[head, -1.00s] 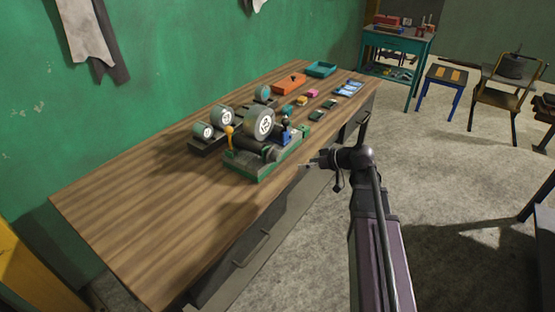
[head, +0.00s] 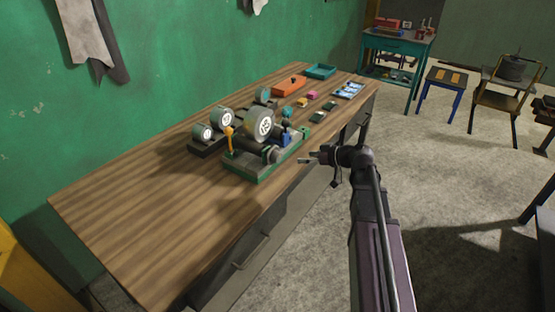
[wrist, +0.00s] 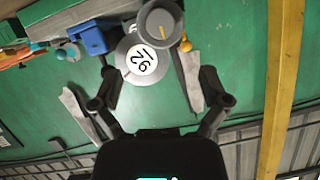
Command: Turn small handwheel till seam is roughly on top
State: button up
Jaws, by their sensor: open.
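The small handwheel (wrist: 160,24) shows near the top of the wrist view as a dark grey round face with a short yellow seam mark on it. In that tilted picture, the mark runs roughly up and down. In the head view it sits on the near end of the green-based machine (head: 262,172), too small to read its seam. My gripper (wrist: 158,82) is open and empty, its two fingers spread below the handwheel in the wrist view and apart from it. In the head view my gripper (head: 308,158) is right of the machine, near the bench's front edge.
An orange-knobbed lever (head: 229,136) and a blue part (head: 287,138) stand on the machine. More round dials (head: 202,132) are behind it. The bench's (head: 150,215) left part is clear.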

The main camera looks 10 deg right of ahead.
aim_at(280, 157)
jog(key=b+x, duration=0.4)
jog(key=x, duration=0.8)
jog(key=shift+r, duration=0.15)
jog(key=c, duration=1.1)
